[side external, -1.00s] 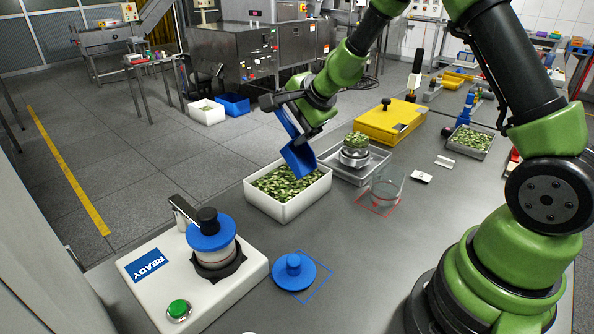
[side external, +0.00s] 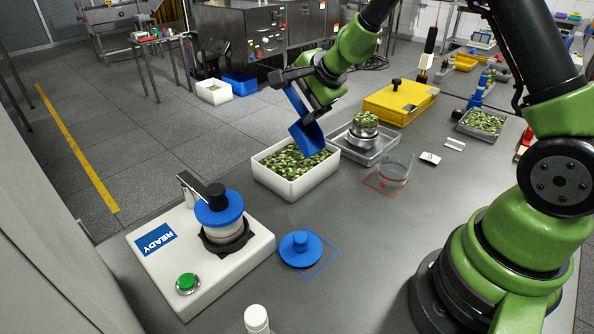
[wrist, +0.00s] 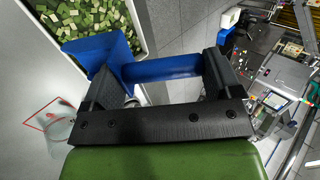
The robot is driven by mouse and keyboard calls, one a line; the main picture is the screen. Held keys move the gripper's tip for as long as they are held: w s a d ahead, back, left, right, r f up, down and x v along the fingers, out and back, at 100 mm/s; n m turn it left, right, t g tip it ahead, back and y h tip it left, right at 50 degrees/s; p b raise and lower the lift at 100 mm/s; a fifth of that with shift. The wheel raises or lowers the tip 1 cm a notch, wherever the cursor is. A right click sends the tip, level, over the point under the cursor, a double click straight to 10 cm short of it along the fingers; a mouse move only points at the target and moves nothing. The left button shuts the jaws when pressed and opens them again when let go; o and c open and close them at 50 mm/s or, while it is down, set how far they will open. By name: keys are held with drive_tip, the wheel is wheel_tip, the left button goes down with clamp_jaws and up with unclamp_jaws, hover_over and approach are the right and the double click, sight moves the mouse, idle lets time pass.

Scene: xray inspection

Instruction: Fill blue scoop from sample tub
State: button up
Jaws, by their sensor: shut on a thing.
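My gripper (side external: 297,82) is shut on the handle of the blue scoop (side external: 308,138). The wrist view also shows the gripper (wrist: 160,85) with the blue scoop handle (wrist: 160,70) between its fingers. The scoop is tilted, its bowl hanging down over the white sample tub (side external: 296,188). The tub holds green and pale diced pieces (side external: 283,159). The scoop's lower edge is close to the pieces at the tub's right side; I cannot tell if it touches. The inside of the scoop is hidden.
A metal tray with a scale and a filled dish (side external: 366,122) stands right behind the tub. A glass beaker (side external: 395,168) stands on a red-outlined square. A white READY device (side external: 172,262) and a blue knobbed lid (side external: 300,247) are in front. A yellow case (side external: 400,102) lies behind.

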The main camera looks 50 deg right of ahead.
drive_tip(key=shift+w+r, duration=0.1)
drive_tip(key=shift+w+r, duration=2.55)
drive_tip(key=shift+w, duration=1.15)
wheel_tip(320, 180, down, 8)
drive_tip(key=shift+f, duration=0.2)
drive_tip(key=shift+f, duration=0.5)
drive_tip(key=shift+s+f, duration=0.2)
drive_tip(key=shift+s, duration=1)
idle(1.9)
